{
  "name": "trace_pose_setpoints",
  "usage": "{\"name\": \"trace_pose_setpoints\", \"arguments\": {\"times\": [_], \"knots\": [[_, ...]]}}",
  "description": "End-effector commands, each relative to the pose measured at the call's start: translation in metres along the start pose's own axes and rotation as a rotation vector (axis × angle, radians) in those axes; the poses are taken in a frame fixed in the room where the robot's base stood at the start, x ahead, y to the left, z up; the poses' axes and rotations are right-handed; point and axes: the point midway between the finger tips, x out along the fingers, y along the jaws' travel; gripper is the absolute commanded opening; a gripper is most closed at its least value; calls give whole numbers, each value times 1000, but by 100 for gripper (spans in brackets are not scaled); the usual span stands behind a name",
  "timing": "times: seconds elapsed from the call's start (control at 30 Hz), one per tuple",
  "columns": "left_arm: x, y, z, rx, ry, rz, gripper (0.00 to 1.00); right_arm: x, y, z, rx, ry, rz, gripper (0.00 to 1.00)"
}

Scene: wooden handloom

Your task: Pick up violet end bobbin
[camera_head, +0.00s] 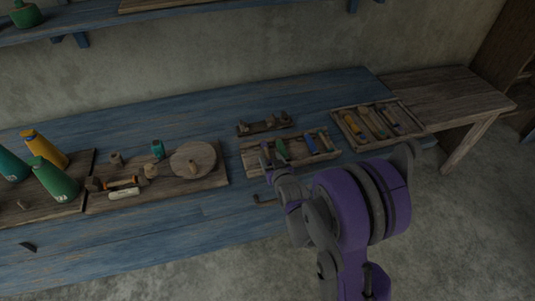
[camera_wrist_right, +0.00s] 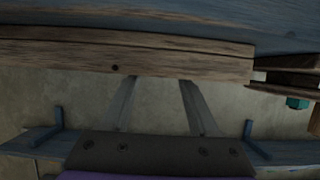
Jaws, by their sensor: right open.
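I cannot make out a violet end bobbin in either view. A wooden tray (camera_head: 322,158) on the blue bench holds a green piece (camera_head: 282,149) and a blue piece (camera_head: 311,144). My right gripper (camera_head: 268,163) is at the tray's near left side and covers part of it. In the right wrist view, my right gripper (camera_wrist_right: 157,84) has its two fingers apart with nothing between them. Their tips reach a long wooden edge (camera_wrist_right: 60,56); I cannot tell whether they touch it. My left gripper is in neither view.
A second tray (camera_head: 426,132) with several yellowish pieces stands to the right. A round wooden disc (camera_head: 193,160) lies on a board to the left. A small rack (camera_head: 265,126) is behind. The bench front (camera_head: 220,225) is mostly clear.

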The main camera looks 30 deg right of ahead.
Motion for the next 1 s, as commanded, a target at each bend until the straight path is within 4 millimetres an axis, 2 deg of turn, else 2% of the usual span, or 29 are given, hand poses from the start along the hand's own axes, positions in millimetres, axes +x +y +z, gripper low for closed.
{"name": "trace_pose_setpoints", "arguments": {"times": [0.1, 0.2, 0.5, 0.83, 1.0], "knots": [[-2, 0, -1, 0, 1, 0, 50, 18, 2, 0, 0, 0, 0, 61], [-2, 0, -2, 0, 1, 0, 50, 29, 1, 0, 0, 0, 0, 61], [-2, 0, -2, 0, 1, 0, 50, 33, 1, 1, 0, 0, 0, 59], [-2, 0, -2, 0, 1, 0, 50, 32, 1, 0, 0, 0, 0, 0], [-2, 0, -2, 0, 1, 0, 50, 32, 1, 0, 0, 0, 0, 0]]}}
